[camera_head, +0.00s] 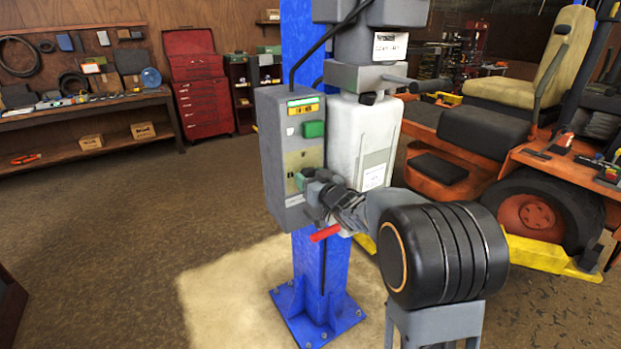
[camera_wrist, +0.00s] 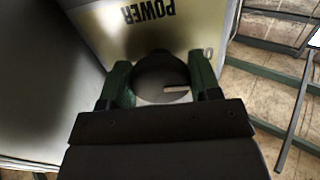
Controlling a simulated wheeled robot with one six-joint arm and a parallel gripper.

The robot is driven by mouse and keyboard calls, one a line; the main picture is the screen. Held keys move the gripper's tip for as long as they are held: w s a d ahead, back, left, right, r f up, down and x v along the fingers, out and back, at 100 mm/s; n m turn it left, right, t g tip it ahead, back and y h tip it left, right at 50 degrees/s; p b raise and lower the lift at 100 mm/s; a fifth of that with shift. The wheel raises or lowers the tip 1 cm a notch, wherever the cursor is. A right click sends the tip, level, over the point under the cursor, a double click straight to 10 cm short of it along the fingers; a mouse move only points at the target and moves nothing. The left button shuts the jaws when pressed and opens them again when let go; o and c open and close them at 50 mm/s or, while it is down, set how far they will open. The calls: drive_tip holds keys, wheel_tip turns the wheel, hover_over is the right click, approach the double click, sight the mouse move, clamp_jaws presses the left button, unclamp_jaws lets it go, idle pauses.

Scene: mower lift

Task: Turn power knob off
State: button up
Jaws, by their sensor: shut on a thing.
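The grey control box (camera_head: 285,115) is mounted on the blue lift post (camera_head: 300,40). In the wrist view, its pale panel (camera_wrist: 188,28) carries the word POWER, upside down. The dark round power knob (camera_wrist: 155,82) sits below that word, with a short pale mark on its right side. My gripper (camera_wrist: 161,76) has its two green fingers on either side of the knob and is shut on it. In the head view, my gripper (camera_head: 312,180) is at the lower part of the box and hides the knob.
A green button (camera_head: 313,129) is higher on the box. A red lever (camera_head: 325,233) sticks out below my gripper. An orange mower (camera_head: 470,165) stands to the right on yellow lift supports (camera_head: 545,255). The floor on the left is clear.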

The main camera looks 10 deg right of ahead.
drive_tip(key=m+p, duration=0.1)
drive_tip(key=m, duration=0.3)
drive_tip(key=shift+r+p, duration=0.1)
drive_tip(key=shift+p, duration=0.25)
drive_tip(key=m+p, duration=0.1)
drive_tip(key=m, duration=0.3)
drive_tip(key=shift+a+m+p, duration=0.1)
drive_tip(key=shift+m+p, duration=0.2)
drive_tip(key=shift+p, duration=0.05)
drive_tip(key=m+p, duration=0.1)
drive_tip(key=m, duration=0.3)
drive_tip(key=shift+r+m+p, duration=0.1)
drive_tip(key=shift+m+p, duration=0.2)
drive_tip(key=shift+p, duration=0.1)
drive_tip(key=shift+m+p, duration=0.85)
drive_tip(key=shift+m, duration=1.35)
drive_tip(key=o, duration=0.9)
drive_tip(key=shift+s, duration=0.1)
